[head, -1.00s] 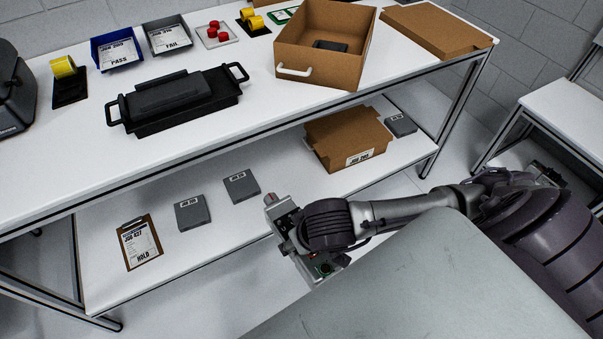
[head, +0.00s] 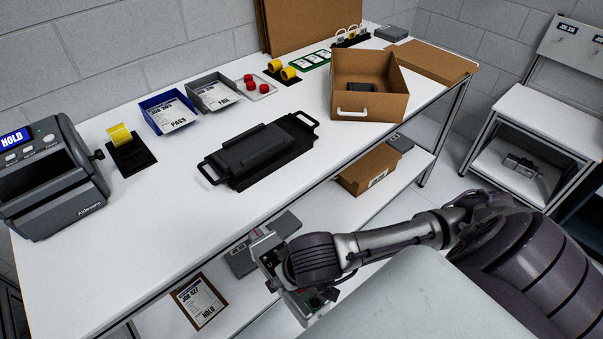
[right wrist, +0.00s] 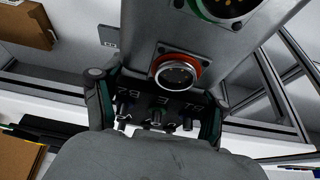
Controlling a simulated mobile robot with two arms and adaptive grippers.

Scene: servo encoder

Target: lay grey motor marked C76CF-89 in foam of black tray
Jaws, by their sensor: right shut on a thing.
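The black tray (head: 235,178) lies on the white workbench, with a handle at each end. A dark raised block covers much of its top, and I cannot make out foam. My right gripper (head: 277,268) is beyond the bench's front edge, lower right of the tray in the head view. It is shut on a grey motor (head: 262,240), partly hidden by the gripper. In the right wrist view the grey motor (right wrist: 190,35) sits at the fingers (right wrist: 155,105), showing a red-ringed round connector. Its marking cannot be read. My left gripper is out of view.
A tester (head: 55,185) reading HOLD stands left. Another grey device (head: 522,163) lies on the side shelf.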

